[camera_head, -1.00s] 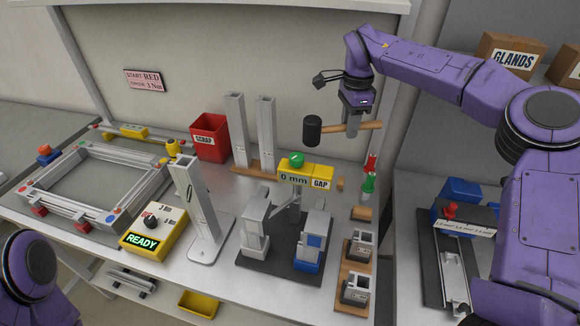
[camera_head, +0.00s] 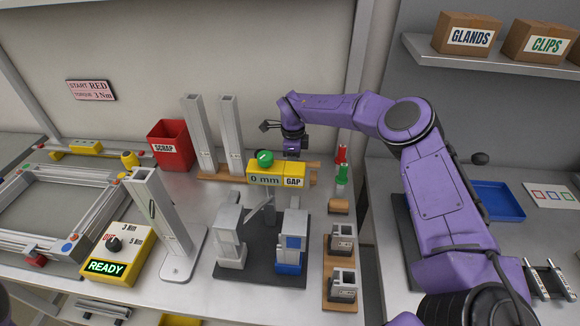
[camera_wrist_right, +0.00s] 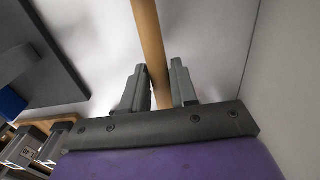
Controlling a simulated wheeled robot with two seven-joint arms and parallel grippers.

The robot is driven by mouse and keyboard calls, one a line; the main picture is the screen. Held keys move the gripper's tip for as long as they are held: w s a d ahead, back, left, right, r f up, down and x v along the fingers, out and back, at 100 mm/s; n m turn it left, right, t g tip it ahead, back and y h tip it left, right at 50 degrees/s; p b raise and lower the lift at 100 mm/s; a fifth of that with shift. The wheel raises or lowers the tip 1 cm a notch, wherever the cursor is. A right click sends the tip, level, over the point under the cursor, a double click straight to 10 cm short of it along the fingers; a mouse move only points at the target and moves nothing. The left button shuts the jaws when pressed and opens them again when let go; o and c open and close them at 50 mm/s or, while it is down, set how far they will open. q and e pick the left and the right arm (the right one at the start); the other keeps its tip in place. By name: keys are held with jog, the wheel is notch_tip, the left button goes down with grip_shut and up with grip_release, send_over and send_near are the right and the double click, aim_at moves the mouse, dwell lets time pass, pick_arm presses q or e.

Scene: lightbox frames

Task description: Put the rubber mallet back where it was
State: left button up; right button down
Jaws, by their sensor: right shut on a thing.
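The rubber mallet's wooden handle (camera_wrist_right: 150,40) runs between the two fingers of my right gripper (camera_wrist_right: 158,88) in the right wrist view, and the gripper is shut on it. In the head view my right gripper (camera_head: 291,152) is low behind the yellow gap gauge block (camera_head: 275,180), which hides its fingertips. A short piece of wood shows just right of that block; I cannot tell whether it is the handle's end. The mallet's black head is hidden. My left gripper is out of view.
Two upright metal posts (camera_head: 230,135) on a wooden base (camera_head: 212,178) and a red scrap bin (camera_head: 171,146) stand left of the gripper. Red and green pieces (camera_head: 341,163) stand close on its right. A dark fixture (camera_head: 260,265) lies in front.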

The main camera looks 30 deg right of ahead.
notch_tip(320, 180, down, 3)
jog(key=shift+w+f+p, duration=0.1)
jog(key=shift+f+p, duration=0.1)
jog(key=shift+p, duration=0.1)
jog(key=c, duration=0.9)
grip_release()
notch_tip(320, 180, up, 11)
jog(key=b, duration=0.2)
jog(key=shift+a+b, duration=0.1)
jog(key=shift+b, duration=0.3)
jog(key=shift+r, duration=0.55)
